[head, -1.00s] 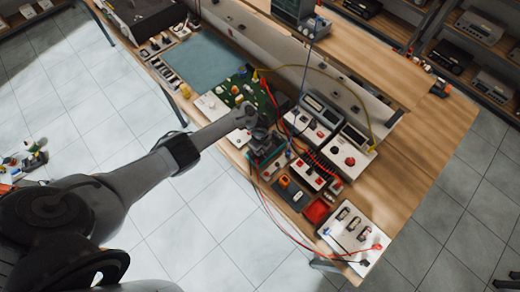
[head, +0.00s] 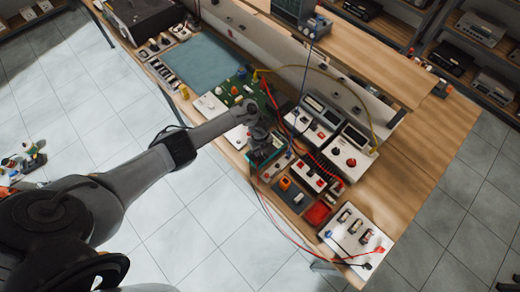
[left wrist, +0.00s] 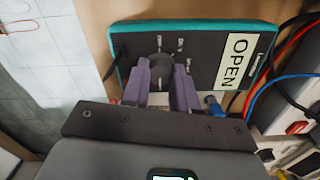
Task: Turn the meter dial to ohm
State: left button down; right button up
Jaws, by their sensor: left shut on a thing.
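The meter (left wrist: 205,65) has a teal case and a dark face. A pale display reading OPEN (left wrist: 238,62) is on the right in the left wrist view. Its dark dial (left wrist: 160,62) sits left of the display with small white marks around it. My left gripper (left wrist: 161,72) has its purple fingers closed on either side of the dial. The fingers hide part of the dial, so its exact pointing is unclear. In the head view the left gripper (head: 258,140) is over the meter (head: 266,155) near the bench's front edge. My right gripper is not in view.
Red and blue cables (left wrist: 290,70) run beside the meter on the right. A green circuit board (head: 238,88) lies behind the gripper.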

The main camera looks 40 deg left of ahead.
pick_arm(q)
jog(key=c, duration=0.9)
grip_release()
jog(key=shift+o, duration=0.2)
jog(key=shift+r, duration=0.1)
notch_tip(320, 180, up, 11)
jog(key=p, duration=0.2)
jog(key=shift+f, duration=0.2)
